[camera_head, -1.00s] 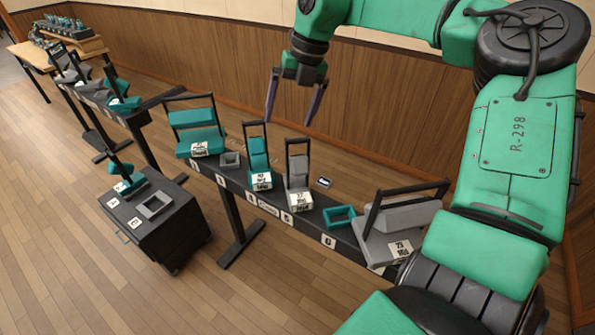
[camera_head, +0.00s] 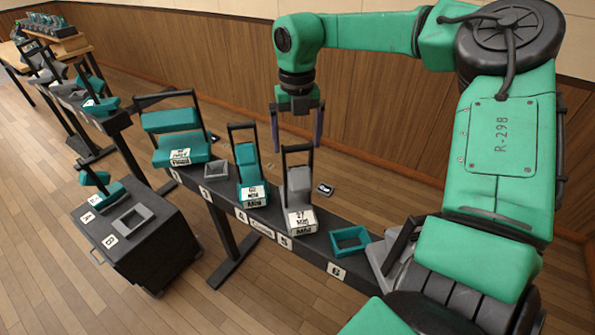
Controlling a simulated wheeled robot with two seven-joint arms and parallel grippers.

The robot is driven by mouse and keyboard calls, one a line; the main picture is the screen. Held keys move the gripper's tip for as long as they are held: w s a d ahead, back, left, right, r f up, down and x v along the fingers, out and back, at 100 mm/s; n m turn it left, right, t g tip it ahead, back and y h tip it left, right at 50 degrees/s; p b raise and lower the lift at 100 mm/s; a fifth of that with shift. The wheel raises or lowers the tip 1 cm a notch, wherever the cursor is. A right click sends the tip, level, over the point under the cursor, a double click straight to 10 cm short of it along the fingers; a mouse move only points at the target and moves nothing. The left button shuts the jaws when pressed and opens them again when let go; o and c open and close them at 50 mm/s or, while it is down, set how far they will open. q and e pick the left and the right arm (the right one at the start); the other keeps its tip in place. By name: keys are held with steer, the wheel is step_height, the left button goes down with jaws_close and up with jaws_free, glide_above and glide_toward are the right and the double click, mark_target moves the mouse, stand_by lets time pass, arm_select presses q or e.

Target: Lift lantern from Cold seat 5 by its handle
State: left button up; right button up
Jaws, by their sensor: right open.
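The lantern at seat 5 (camera_head: 299,196) is grey with a dark upright handle and a white label at its front. It stands on the dark rail, behind the number 5 plate. My right gripper (camera_head: 297,145) is open and empty, pointing down. My left gripper is not in view.
A teal lantern (camera_head: 250,180) stands just left, at seat 4. An empty teal frame (camera_head: 350,240) is at seat 6, with a grey lantern (camera_head: 386,262) beyond it, partly behind my arm. A dark cart (camera_head: 160,250) stands at lower left. A wide teal lantern (camera_head: 178,138) is further left.

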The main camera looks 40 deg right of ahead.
mark_target(297, 185)
step_height(297, 185, down, 6)
steer(key=shift+f+p, duration=0.1)
steer(key=shift+p, duration=0.95)
steer(key=shift+f, duration=0.1)
steer(key=c, duration=1.4)
steer(key=shift+w, duration=0.1)
jaws_close()
